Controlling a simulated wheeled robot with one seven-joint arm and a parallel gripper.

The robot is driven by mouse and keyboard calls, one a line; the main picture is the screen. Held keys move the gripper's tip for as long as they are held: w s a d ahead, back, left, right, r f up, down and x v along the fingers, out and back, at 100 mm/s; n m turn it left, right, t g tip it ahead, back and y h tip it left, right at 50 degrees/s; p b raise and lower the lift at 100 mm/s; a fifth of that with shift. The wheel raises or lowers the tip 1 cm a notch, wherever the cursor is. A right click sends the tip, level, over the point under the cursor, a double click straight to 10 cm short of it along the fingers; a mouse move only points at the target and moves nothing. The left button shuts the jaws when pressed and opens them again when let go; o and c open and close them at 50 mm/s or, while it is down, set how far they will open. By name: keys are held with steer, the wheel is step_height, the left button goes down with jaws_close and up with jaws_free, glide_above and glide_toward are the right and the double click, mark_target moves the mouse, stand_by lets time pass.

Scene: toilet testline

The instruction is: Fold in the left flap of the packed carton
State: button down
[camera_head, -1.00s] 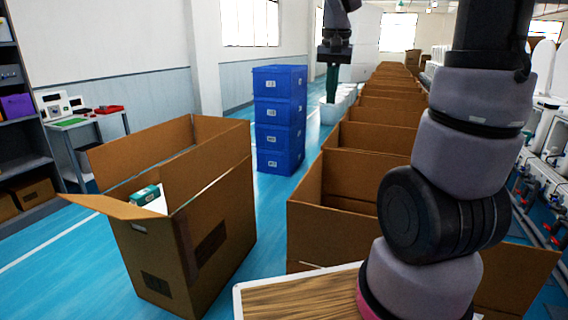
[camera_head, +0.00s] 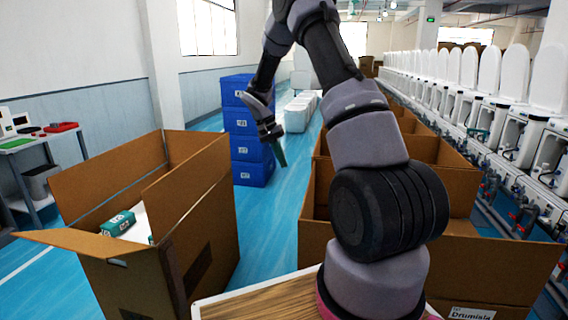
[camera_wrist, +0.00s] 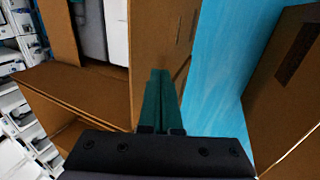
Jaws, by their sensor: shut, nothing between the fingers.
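The packed carton (camera_head: 140,275) stands open at the left of the head view. A green-and-white box (camera_head: 118,223) and a white item (camera_head: 140,225) lie inside it. One flap (camera_head: 65,240) sticks outward at its near left end; other flaps (camera_head: 108,178) stand up around the opening. My gripper (camera_head: 281,158) hangs to the right of the carton, apart from it, fingers pointing down. In the wrist view its green fingers (camera_wrist: 158,100) are together and empty. A brown carton wall with a dark patch (camera_wrist: 295,55) shows at the right there; I cannot tell for sure which carton it is.
A row of open cartons (camera_head: 440,185) runs back at the right, beyond a wood-topped surface (camera_head: 270,300). Blue bins (camera_head: 240,120) are stacked behind my gripper. Blue floor (camera_head: 275,205) lies clear between the packed carton and the row.

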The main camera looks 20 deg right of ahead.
steer(key=s+d+f, duration=0.4)
steer(key=d+f, duration=0.1)
steer(key=f, duration=0.2)
steer(key=shift+d, duration=0.4)
steer(key=shift+d, duration=0.1)
